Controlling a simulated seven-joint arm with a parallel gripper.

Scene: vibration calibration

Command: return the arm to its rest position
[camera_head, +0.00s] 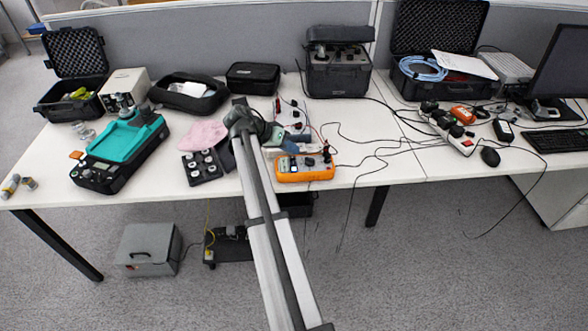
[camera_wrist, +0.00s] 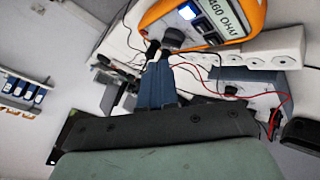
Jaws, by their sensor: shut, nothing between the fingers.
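My arm (camera_head: 262,215) reaches from the bottom of the head view up over the front edge of the white table. My gripper (camera_head: 291,147) is over the table, just behind the orange multimeter (camera_head: 304,168). In the wrist view my gripper (camera_wrist: 158,58) shows two blue fingers side by side, shut with nothing between them. The orange multimeter (camera_wrist: 205,20) with a lit display lies just beyond the fingertips there. Whether the fingertips touch anything cannot be told. My arm hides part of the table behind it.
A teal-topped device (camera_head: 125,140), a pink cloth (camera_head: 203,134) and a black tray of small parts (camera_head: 205,165) lie left of my arm. A small grey instrument (camera_head: 293,115) stands near my gripper. Loose cables (camera_head: 375,150) cross the table to the right.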

